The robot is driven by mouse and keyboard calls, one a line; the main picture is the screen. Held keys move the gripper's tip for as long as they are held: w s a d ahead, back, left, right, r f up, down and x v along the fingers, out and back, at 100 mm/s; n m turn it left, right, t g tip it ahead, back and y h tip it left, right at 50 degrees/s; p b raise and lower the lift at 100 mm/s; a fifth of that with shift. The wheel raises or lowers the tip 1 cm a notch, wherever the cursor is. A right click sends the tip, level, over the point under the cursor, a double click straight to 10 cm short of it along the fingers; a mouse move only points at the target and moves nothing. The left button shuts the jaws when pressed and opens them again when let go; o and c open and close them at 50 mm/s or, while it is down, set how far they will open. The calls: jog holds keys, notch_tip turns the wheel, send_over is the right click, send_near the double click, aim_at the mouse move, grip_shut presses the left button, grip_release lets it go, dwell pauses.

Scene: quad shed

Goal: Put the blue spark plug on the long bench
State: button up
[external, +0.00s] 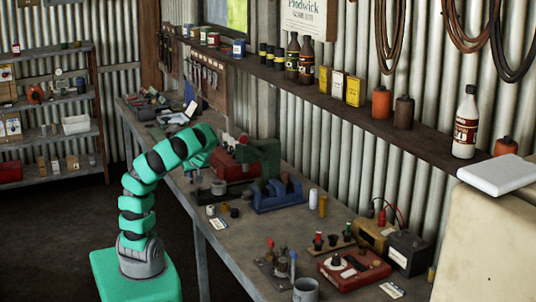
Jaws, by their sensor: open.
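The long bench (238,238) runs along the corrugated wall from the back left to the front right. My gripper (198,160) is at the end of my green arm, above the middle part of the bench. It is small and partly hidden by the arm, but it is open. I see nothing held in it. I cannot pick out the blue spark plug with certainty. A small blue upright piece (292,261) stands among small parts at the bench's front, too small to identify.
A blue vise-like tool (278,196) and a red toolbox (230,168) stand on the bench near my gripper. A red box (352,270), a grey mug (305,290) and a black battery (407,252) crowd the front. A wall shelf (345,105) holds bottles and tins.

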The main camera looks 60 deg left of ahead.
jog(key=x, duration=0.4)
jog(key=shift+w, duration=0.1)
jog(key=shift+d, duration=0.1)
grip_shut()
jog(key=shift+r, duration=0.1)
